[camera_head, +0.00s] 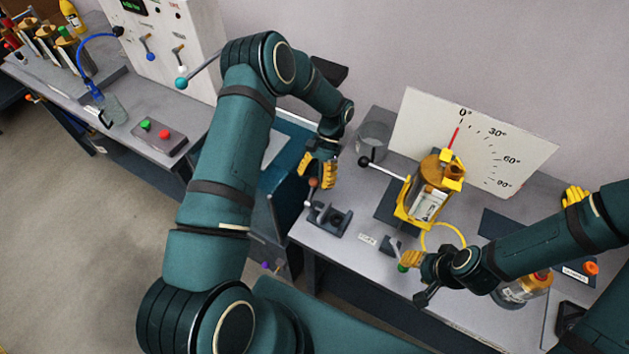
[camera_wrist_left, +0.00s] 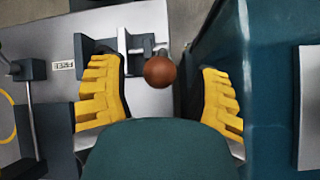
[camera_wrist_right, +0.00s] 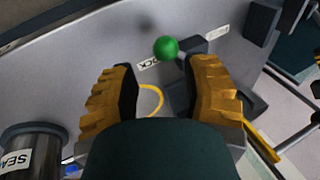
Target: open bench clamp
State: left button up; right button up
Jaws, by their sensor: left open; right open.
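The bench clamp (camera_head: 330,220) is a dark grey fixture near the left edge of the grey bench. Its lever stands up and carries a brown ball knob (camera_head: 313,182). My left gripper (camera_head: 319,178) is open above the clamp, its yellow fingers around the knob's level. In the left wrist view the brown knob (camera_wrist_left: 158,71) shows between the open fingers, with clear space on both sides; the clamp body (camera_wrist_left: 128,45) lies beyond it, partly hidden. My right gripper (camera_head: 408,260) is open by a green ball knob (camera_wrist_right: 166,47), which shows between its fingers without visible contact.
A yellow-framed pump unit (camera_head: 428,200) with a black-knobbed lever (camera_head: 364,161) stands right of the clamp, before a white angle dial board (camera_head: 480,135). A yellow tube (camera_head: 447,228) runs beside it. A second bench (camera_head: 115,130) stands at left.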

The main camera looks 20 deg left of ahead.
pick_arm(q)
jog(key=v, duration=1)
jog(key=shift+w+r, duration=0.2)
jog(key=shift+r, duration=0.05)
jog(key=shift+s, duration=0.1)
pick_arm(e)
jog(key=shift+s, duration=0.1)
